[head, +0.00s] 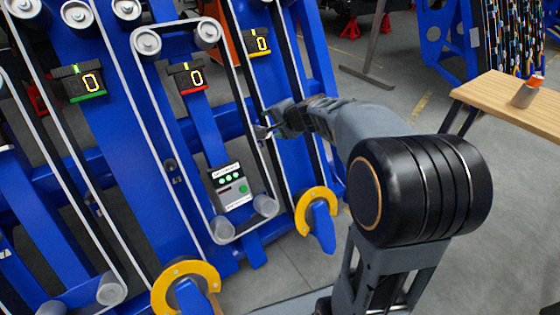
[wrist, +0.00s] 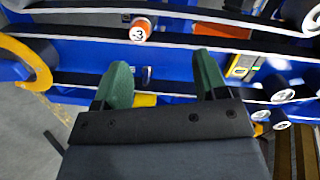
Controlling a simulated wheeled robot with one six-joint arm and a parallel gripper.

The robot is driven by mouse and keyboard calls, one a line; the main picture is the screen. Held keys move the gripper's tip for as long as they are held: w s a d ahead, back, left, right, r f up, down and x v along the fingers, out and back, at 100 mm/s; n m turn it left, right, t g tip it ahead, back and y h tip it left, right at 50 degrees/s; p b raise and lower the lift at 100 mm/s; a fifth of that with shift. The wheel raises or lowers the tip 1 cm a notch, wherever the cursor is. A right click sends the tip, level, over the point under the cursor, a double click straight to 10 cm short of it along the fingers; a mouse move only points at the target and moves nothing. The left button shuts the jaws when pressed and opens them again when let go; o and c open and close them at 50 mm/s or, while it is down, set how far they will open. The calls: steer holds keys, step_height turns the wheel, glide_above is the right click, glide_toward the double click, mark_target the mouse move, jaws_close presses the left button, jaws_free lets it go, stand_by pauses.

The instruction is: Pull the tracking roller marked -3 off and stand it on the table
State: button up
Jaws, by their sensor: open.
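The tracking roller marked -3 (wrist: 139,30) shows in the wrist view as a small orange and white cylinder with its label facing the camera. It sits by a dark belt on the blue chassis, beyond my fingertips and a little left of the middle between them. My gripper (wrist: 162,72) is open, with two green fingers apart and nothing between them. In the head view my gripper (head: 264,130) is in front of the right-hand belt of the chassis, and I cannot make out the roller there. The wooden table (head: 505,88) stands at the far right.
The blue chassis (head: 130,150) carries belts, pulleys and displays reading 0. A control box (head: 231,187) with green buttons and yellow rings (head: 318,196) sit low on it. Floor lies open between chassis and table.

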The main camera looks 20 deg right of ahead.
steer(key=w+d+f+m+t+h+b, duration=0.1)
steer(key=w+d+f+m+b, duration=0.2)
steer(key=w+f+b, duration=0.5)
steer(key=p+x, duration=0.1)
steer(key=x, duration=0.2)
steer(key=f+p+x, duration=0.1)
steer(key=x, duration=0.2)
steer(key=s+p+x, duration=0.1)
steer(key=x, duration=0.3)
steer(key=shift+f, duration=0.4)
steer(key=shift+w, duration=0.1)
steer(key=c, duration=0.8)
steer(key=shift+b+v, duration=0.3)
steer(key=shift+v, duration=5.05)
steer(key=shift+a, duration=0.15)
